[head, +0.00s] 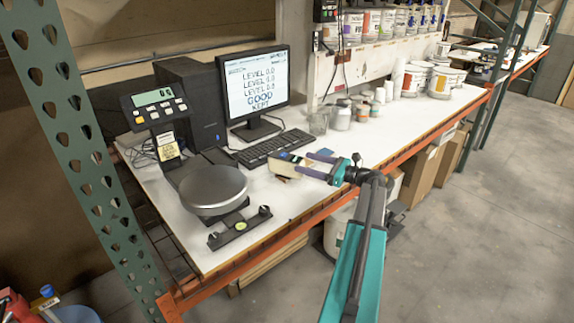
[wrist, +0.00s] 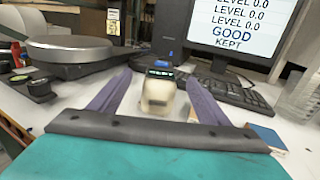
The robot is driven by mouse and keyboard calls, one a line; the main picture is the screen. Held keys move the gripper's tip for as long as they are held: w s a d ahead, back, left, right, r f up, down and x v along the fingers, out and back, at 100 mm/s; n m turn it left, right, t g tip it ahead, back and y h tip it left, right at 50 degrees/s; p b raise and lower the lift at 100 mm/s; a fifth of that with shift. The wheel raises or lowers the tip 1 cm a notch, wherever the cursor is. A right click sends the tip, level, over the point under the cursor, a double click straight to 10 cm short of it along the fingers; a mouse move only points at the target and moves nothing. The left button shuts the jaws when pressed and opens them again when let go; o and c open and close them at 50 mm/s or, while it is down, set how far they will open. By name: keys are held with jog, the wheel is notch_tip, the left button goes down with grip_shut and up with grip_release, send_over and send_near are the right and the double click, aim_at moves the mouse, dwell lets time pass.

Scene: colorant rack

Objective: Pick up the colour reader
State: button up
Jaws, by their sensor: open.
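The colour reader is a small cream block with a dark top and a lit green display. It shows in the wrist view (wrist: 158,95), between my two purple fingers and a little ahead of the palm bar. In the head view the reader (head: 286,167) is near the bench's front edge, in front of the keyboard. My gripper (head: 302,162) is open, with its fingers reaching left around the reader. In the wrist view a gap shows on each side of the reader. Its underside is hidden.
A keyboard (head: 273,147) and monitor (head: 256,87) stand behind the reader. A round-pan scale (head: 213,188) and a level bar (head: 239,229) are to the left. Jars (head: 341,117) and a clear container stand behind. A blue card (wrist: 267,136) lies right of the gripper.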

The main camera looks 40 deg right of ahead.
aim_at(287, 156)
jog(key=shift+p+x, duration=0.45)
jog(key=shift+x, duration=1.7)
jog(key=shift+w, duration=0.15)
jog(key=shift+p+x, duration=1.3)
jog(key=shift+x, duration=0.5)
jog(key=shift+w+a+f, duration=0.2)
jog(key=shift+w, duration=0.45)
grip_shut()
jog(key=shift+r, duration=0.2)
